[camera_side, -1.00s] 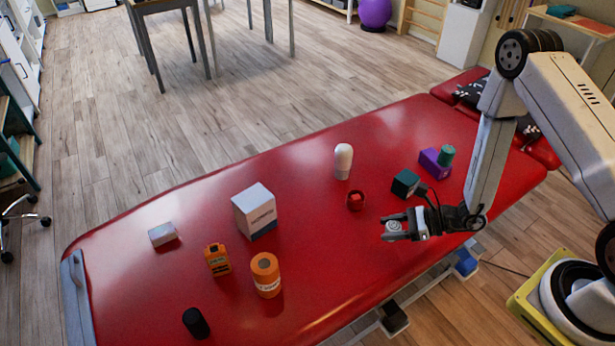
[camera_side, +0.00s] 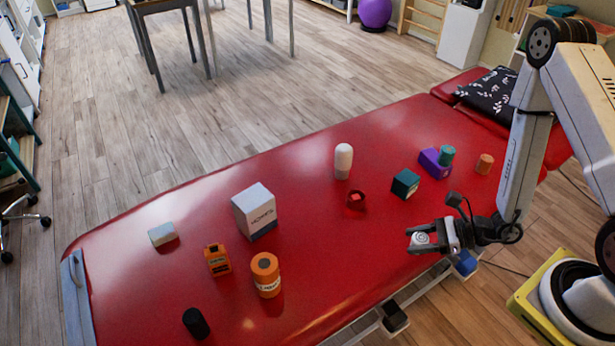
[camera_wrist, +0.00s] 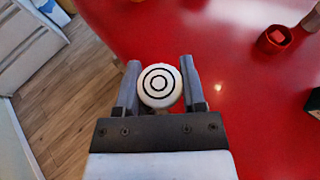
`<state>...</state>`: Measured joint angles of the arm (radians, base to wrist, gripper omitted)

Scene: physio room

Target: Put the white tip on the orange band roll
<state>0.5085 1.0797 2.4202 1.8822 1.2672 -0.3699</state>
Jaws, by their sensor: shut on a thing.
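The white tip (camera_wrist: 159,85), a round white piece with black rings on its face, is between my gripper's two fingers (camera_wrist: 160,88). In the side view my gripper (camera_side: 422,240) is shut on the white tip (camera_side: 421,238), above the near edge of the red couch. A short plain orange cylinder (camera_side: 484,163), which looks like the orange band roll, stands at the couch's right part, up and right of my gripper and well apart from it. The wrist view does not show it.
On the red couch (camera_side: 320,270) are a purple block with a teal roll (camera_side: 446,155), a dark green cube (camera_side: 405,184), a small red piece (camera_side: 356,199), a white bottle (camera_side: 343,161), a white box (camera_side: 254,211) and a labelled orange canister (camera_side: 265,275).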

